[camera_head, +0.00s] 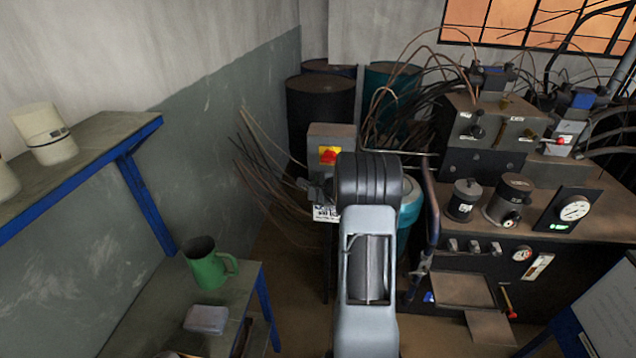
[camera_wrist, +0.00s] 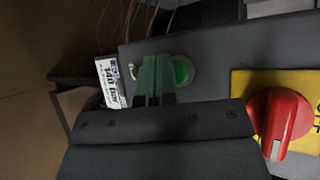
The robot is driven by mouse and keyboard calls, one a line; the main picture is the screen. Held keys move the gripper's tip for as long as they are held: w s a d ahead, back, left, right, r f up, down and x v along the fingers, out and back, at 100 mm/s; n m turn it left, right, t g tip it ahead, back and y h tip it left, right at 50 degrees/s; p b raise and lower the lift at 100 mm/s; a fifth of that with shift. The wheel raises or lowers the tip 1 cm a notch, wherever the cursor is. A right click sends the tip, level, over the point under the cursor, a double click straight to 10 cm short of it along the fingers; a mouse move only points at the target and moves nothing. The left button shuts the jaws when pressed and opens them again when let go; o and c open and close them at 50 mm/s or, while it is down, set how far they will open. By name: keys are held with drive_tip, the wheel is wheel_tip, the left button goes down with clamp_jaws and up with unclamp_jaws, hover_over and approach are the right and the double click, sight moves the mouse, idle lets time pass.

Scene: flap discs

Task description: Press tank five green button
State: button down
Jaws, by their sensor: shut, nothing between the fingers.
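A round green button (camera_wrist: 182,72) sits on a grey control box (camera_wrist: 215,48) in the wrist view. My gripper (camera_wrist: 153,62) is shut and empty, its fingertips just left of the button's centre and overlapping its left side in the picture. I cannot tell whether they touch it. In the head view the grey box (camera_head: 331,133) stands beyond my arm, and my gripper (camera_head: 318,190) shows dark and small at its lower front. The green button is hidden there. No tank number is readable.
A red rotary switch (camera_wrist: 281,121) on a yellow plate is close right of my gripper. A white label (camera_wrist: 112,82) is at left. Dark barrels (camera_head: 320,112) stand behind the box. A machine bench (camera_head: 470,222) is at right, a shelf with a green jug (camera_head: 206,268) at left.

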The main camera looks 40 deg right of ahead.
drive_tip(key=shift+w+d, duration=0.35)
idle(0.9)
drive_tip(key=shift+s+a+b, duration=0.1)
drive_tip(key=shift+b, duration=0.25)
drive_tip(key=shift+s+a+b, duration=0.5)
drive_tip(key=shift+s+b, duration=0.05)
drive_tip(key=shift+b, duration=0.25)
drive_tip(key=shift+s+a+b, duration=1.75)
drive_tip(key=shift+s+b, duration=0.05)
drive_tip(key=shift+b, duration=0.2)
